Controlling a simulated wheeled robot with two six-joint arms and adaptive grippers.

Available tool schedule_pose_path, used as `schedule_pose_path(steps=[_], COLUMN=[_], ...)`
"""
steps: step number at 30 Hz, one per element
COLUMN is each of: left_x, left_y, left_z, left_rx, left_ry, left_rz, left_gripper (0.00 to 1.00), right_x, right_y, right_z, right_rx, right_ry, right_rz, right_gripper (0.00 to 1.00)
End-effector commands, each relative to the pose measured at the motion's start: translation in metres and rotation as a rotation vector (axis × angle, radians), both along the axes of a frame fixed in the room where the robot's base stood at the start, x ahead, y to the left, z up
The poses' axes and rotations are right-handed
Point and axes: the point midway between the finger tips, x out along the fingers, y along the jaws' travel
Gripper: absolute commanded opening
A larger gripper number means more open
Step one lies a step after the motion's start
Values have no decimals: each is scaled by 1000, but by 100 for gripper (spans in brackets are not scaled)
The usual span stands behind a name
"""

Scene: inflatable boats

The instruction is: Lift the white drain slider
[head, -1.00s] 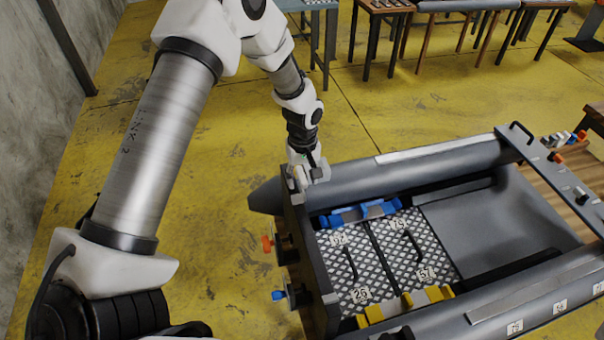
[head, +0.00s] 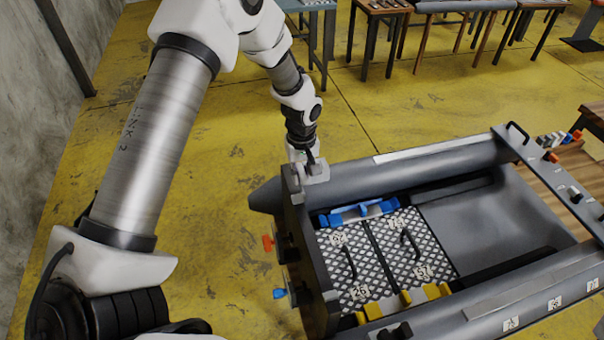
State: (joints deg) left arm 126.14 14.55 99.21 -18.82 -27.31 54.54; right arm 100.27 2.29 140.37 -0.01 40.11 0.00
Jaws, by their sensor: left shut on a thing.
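The grey inflatable boat (head: 440,168) lies on the right with its dark transom (head: 309,265) toward the left. My left gripper (head: 309,176) is at the far upper end of the transom, pointing down. It is shut on a small pale piece there, which looks like the white drain slider (head: 318,172). The fingers mostly hide the piece, and I cannot tell whether it is clear of the transom. An orange knob (head: 267,243) and a blue knob (head: 279,293) stick out from the transom's outer face. My right gripper is not in view.
Inside the boat are patterned floor panels (head: 375,262) with black handles, a blue latch bar (head: 357,213) and a yellow one (head: 403,302). A wooden table (head: 549,184) is at the right. The yellow floor left of the boat is clear.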

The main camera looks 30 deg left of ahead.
Motion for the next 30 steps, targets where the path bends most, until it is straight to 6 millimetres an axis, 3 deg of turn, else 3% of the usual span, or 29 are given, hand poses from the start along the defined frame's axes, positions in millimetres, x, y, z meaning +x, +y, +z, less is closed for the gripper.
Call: schedule_pose_path(steps=[26, 27, 29, 30], left_x=[1, 1, 1, 1], left_y=[0, 0, 0, 0], left_z=[38, 35, 35, 35], left_rx=[0, 1, 1, 0], left_ry=[-3, -2, -2, -1], left_rz=[-1, -1, -1, 0], left_gripper=[0, 32, 50, 50], right_x=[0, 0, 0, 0], right_y=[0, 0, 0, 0], right_z=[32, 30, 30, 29], right_rx=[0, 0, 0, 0], right_ry=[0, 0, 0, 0], right_rz=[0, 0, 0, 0], right_gripper=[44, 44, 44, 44])
